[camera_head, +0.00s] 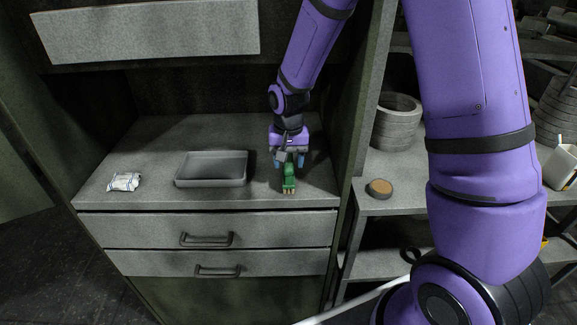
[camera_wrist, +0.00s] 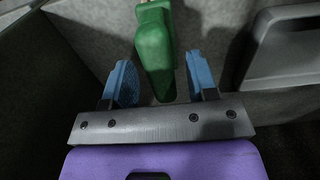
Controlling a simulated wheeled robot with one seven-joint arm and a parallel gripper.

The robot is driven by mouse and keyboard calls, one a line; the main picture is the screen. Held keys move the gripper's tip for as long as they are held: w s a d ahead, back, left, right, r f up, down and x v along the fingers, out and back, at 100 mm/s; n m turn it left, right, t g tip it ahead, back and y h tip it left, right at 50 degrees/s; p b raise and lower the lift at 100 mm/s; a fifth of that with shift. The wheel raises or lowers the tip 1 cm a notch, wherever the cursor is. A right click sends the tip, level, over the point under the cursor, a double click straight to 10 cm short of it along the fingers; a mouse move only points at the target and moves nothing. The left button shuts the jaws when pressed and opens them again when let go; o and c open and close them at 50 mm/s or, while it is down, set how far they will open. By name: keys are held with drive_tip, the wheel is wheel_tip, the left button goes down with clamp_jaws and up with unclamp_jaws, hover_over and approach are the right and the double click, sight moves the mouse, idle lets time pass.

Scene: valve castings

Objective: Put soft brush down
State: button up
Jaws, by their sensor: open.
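The soft brush has a green handle (camera_head: 289,172) and lies on the grey worktop (camera_head: 215,135), right of the tray. In the wrist view the green handle (camera_wrist: 155,48) extends between the two blue fingers, with a gap on each side. Its pale end shows at the top edge of that view. The fingers also show in the wrist view (camera_wrist: 160,82).
A shallow grey tray (camera_head: 212,181) stands left of the brush. A white crumpled packet (camera_head: 124,182) lies further left. Two drawers (camera_head: 206,230) are shut below. A side panel (camera_head: 362,90) rises close on the right; a shelf beyond holds stacked rings (camera_head: 397,122) and a round tin (camera_head: 380,188).

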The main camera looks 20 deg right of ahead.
wheel_tip(320, 180, up, 7)
drive_tip(key=shift+a+r, duration=0.15)
drive_tip(key=shift+s+r, duration=0.1)
drive_tip(key=shift+r, duration=0.65)
drive_tip(key=s+d+r+n+t, duration=0.2)
drive_tip(key=s+d+r, duration=0.1)
drive_tip(key=s+r, duration=0.6)
drive_tip(key=s+d+r+n+t, duration=0.2)
drive_tip(key=s+r, duration=0.7)
drive_tip(key=s, duration=0.8)
drive_tip(key=shift+s+d+r+t, duration=0.2)
drive_tip(key=shift+d+r+t, duration=0.3)
drive_tip(key=shift+d, duration=0.65)
drive_tip(key=shift+o, duration=0.4)
drive_tip(key=shift+f, duration=0.1)
